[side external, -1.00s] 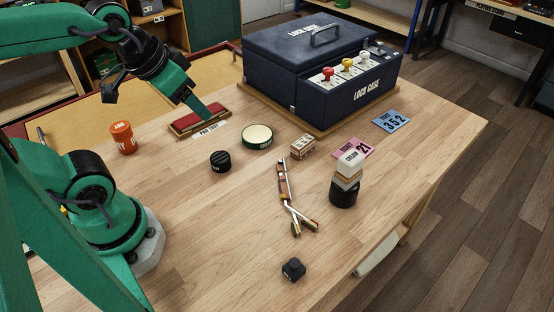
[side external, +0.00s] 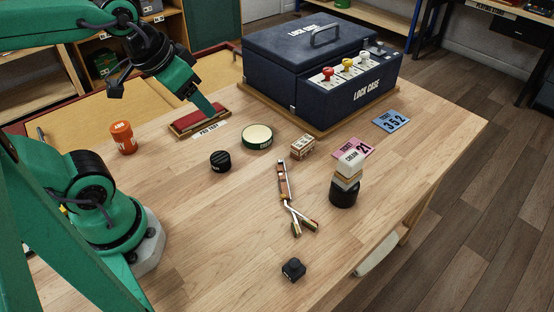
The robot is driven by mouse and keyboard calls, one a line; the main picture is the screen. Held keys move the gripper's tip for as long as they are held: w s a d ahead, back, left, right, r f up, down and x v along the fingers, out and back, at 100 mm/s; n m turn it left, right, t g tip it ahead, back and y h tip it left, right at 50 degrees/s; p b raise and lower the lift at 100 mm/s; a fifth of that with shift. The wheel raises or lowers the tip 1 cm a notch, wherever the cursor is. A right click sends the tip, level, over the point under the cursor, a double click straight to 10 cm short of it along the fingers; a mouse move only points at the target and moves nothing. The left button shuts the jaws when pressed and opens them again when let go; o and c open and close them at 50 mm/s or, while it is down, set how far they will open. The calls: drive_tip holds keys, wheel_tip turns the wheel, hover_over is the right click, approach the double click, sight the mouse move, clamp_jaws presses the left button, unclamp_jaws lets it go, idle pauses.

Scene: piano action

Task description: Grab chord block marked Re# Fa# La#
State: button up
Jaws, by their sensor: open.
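No lettering reading Re# Fa# La# is legible in the side view. A small pale wooden block (side external: 302,148) with dark markings too small to read lies mid-table, in front of the case. A small black block (side external: 293,269) lies alone near the front of the table, with no readable mark. My gripper (side external: 207,108) is at the upper left, pointing down over the red pad in its wooden tray (side external: 178,128). It is open and holds nothing that I can see. It is well apart from both blocks.
A blue lock case (side external: 330,75) with coloured knobs fills the back. A stack topped by a cream block (side external: 351,160) stands on a black base (side external: 343,192). A hinged metal tool (side external: 287,195), round tin (side external: 257,136), black cap (side external: 220,161) and orange jar (side external: 122,137) lie around.

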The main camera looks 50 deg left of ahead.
drive_tip(key=w+g, duration=0.2)
drive_tip(key=w, duration=0.6)
drive_tip(key=n+g, duration=0.1)
drive_tip(key=g, duration=0.2)
hover_over(303, 141)
wheel_tip(303, 141, down, 16)
drive_tip(key=shift+s+r, duration=0.15)
drive_tip(key=shift+d+f, duration=0.1)
drive_tip(key=shift+f, duration=0.25)
drive_tip(key=shift+f, duration=0.1)
drive_tip(key=shift+f, duration=1.2)
drive_tip(key=shift+f, duration=0.1)
drive_tip(key=shift+f, duration=2.5)
